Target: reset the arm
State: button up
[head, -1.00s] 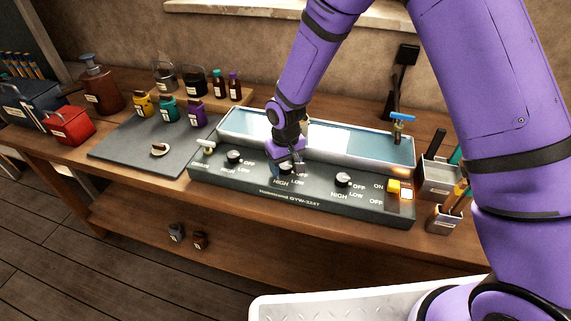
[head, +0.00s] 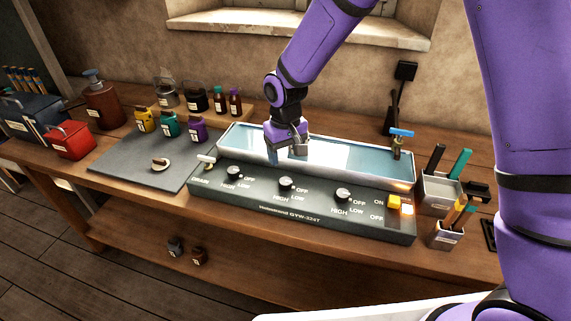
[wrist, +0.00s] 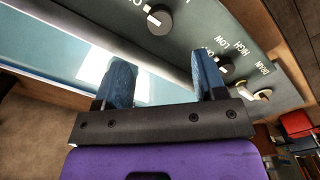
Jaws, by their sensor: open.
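My purple arm reaches in from the upper right, and my gripper (head: 286,157) hangs over the left part of the water bath's blue basin (head: 360,163). In the wrist view my gripper (wrist: 164,85) has its two blue fingers spread apart, with nothing between them. Below the basin is the dark control panel (head: 320,216) with a left knob (head: 234,172), a middle knob (head: 286,183) and a right knob (head: 343,195). The fingers are apart from the knobs. One knob (wrist: 158,19) shows beyond the fingers in the wrist view.
A yellow switch (head: 393,202) sits beside a lit indicator at the panel's right end. A blue-handled tap (head: 401,134) stands at the basin's right. A grey mat (head: 140,160) with colored jars lies left. Tool holders (head: 441,189) stand right. The space above the basin is open.

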jog(key=shift+r, duration=0.4)
jog(key=s+d+r+m+t, duration=0.1)
jog(key=s+d+r, duration=0.3)
jog(key=d+r, duration=0.5)
jog(key=s+d+r+m+t, duration=0.2)
jog(key=s+d+r, duration=0.2)
jog(key=d+r, duration=0.5)
jog(key=s+d+r+m+t, duration=0.1)
jog(key=s+d+r, duration=0.3)
jog(key=s, duration=0.5)
jog(key=s+d+r+m+t, duration=0.1)
jog(key=s+d+r, duration=0.3)
jog(key=s, duration=0.5)
jog(key=shift+s+d+r, duration=0.3)
jog(key=shift+d+r, duration=0.1)
jog(key=shift+r, duration=0.05)
